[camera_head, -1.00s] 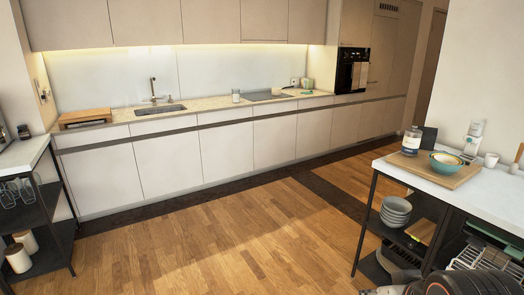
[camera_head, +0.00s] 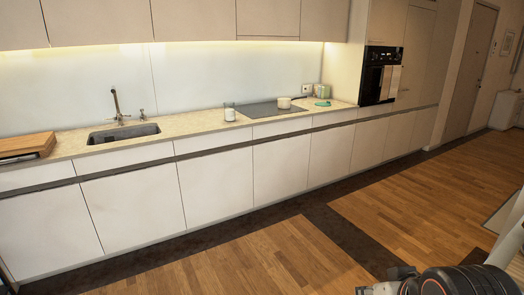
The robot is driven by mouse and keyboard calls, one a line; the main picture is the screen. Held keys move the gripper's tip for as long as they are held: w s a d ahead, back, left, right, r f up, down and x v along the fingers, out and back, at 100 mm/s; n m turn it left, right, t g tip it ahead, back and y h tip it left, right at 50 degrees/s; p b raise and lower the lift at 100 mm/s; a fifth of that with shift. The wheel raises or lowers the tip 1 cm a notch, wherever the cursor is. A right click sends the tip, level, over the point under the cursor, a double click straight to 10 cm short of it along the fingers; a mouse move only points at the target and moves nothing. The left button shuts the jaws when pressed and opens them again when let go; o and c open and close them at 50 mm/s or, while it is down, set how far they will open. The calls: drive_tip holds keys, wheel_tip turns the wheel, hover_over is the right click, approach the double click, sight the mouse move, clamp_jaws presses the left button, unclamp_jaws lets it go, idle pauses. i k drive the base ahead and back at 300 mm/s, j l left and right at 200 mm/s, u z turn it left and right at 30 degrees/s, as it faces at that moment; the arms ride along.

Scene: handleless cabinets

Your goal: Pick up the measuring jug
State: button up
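A small clear container with a whitish lower part (camera_head: 230,112) stands upright on the counter, left of the dark cooktop. It may be the measuring jug, but it is too small to tell. No other thing that I can see looks clearly like a jug. Parts of my own arm show at the bottom right corner, far from the counter. My gripper's fingers are not seen.
The long counter (camera_head: 185,132) holds a wooden box (camera_head: 25,146), a sink (camera_head: 124,133), a cooktop (camera_head: 270,109), a cream pot (camera_head: 284,103) and a green item (camera_head: 318,91). A black oven (camera_head: 378,75) is at the right. The wooden floor (camera_head: 270,262) is clear.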

sight(230, 115)
drive_tip(key=i, duration=2.45)
drive_tip(key=i+l+u, duration=0.1)
drive_tip(key=i+u, duration=0.25)
drive_tip(key=i, duration=0.25)
drive_tip(key=i+l+u, duration=0.35)
drive_tip(key=i, duration=0.25)
drive_tip(key=i+l+u, duration=0.35)
drive_tip(key=i, duration=0.2)
